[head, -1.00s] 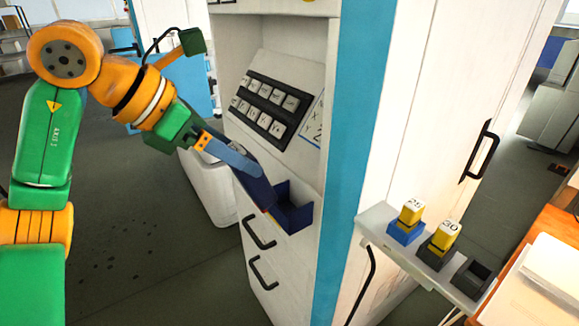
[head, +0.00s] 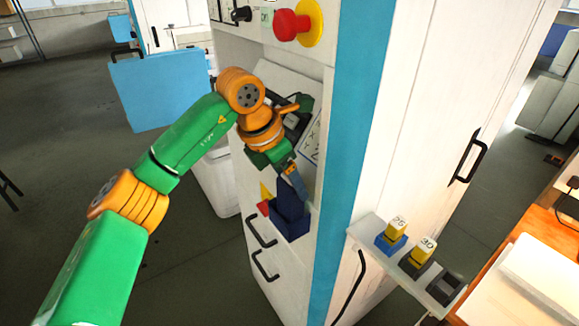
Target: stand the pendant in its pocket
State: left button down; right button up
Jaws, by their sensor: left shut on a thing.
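My left gripper (head: 297,192) reaches into the cabinet recess, pointing down, its blue fingers shut on the dark blue pendant (head: 289,203). The pendant is mostly upright at the dark blue pocket (head: 293,230), which sits at the bottom of the recess. Pendant and pocket are nearly the same colour and overlap in this view. I cannot tell how far the pendant is inside the pocket or whether it touches the bottom. The gripper hides part of the pendant. My right gripper is not in view.
My left arm partly covers the keypad behind. A red knob (head: 289,25) on a yellow disc is above. Small yellow and red patches show left of the pocket. Yellow blocks marked 25 (head: 395,231) and 30 (head: 422,252) stand on the right shelf (head: 362,229), beside an empty dark holder (head: 446,288).

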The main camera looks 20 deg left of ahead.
pick_arm(q)
jog(key=shift+f, duration=0.5)
jog(key=shift+a+f, duration=0.15)
jog(key=shift+f, duration=0.2)
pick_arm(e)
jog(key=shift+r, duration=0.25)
pick_arm(q)
jog(key=shift+f+b, duration=0.2)
jog(key=shift+b, duration=0.15)
grip_release()
jog(key=shift+r, duration=0.25)
jog(key=shift+s+r, duration=0.15)
jog(key=shift+r, duration=0.2)
jog(key=b+v, duration=0.1)
jog(key=v, duration=0.6)
jog(key=shift+s+f, duration=0.1)
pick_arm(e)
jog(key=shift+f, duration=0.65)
